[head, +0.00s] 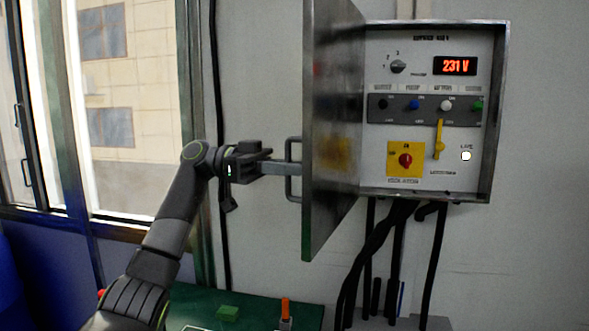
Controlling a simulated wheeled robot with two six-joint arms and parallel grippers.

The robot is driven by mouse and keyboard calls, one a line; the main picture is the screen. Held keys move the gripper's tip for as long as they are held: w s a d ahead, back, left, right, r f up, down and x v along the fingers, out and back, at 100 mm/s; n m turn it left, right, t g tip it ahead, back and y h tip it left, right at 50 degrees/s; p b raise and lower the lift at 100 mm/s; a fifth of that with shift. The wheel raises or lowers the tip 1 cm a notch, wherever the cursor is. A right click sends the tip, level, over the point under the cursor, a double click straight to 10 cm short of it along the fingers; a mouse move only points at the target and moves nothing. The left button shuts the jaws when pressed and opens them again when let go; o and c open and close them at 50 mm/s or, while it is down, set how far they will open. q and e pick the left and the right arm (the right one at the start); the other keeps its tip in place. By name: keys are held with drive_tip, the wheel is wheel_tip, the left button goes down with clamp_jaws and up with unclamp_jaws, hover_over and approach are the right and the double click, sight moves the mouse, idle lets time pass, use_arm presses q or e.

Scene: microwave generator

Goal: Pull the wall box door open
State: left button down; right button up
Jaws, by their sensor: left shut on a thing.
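The wall box (499,120) hangs on the wall at the upper right. Its metal door (334,120) stands wide open, swung out on the box's left side. The inside panel shows, with a red 231 V display (455,66), a knob and a yellow-and-red switch (405,160). A dark bar handle (290,150) is on the door's outer face. My left gripper (283,168) reaches in from the left and is shut on the handle. The exact finger contact is small and partly hidden. My right gripper is not in view.
Thick black cables (375,250) hang below the box. A window (125,100) is at the left. The wall space below the door is clear.

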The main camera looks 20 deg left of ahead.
use_arm(q)
drive_tip(key=shift+a, duration=0.15)
drive_tip(key=c, duration=1.6)
unclamp_jaws()
drive_tip(key=a+p, duration=0.2)
drive_tip(key=a, duration=0.3)
drive_tip(key=a+p, duration=0.1)
drive_tip(key=a, duration=0.5)
drive_tip(key=a+p, duration=0.2)
drive_tip(key=a, duration=0.4)
drive_tip(key=shift+w+a+p, duration=0.2)
drive_tip(key=shift+w+p, duration=0.1)
drive_tip(key=shift+w, duration=0.1)
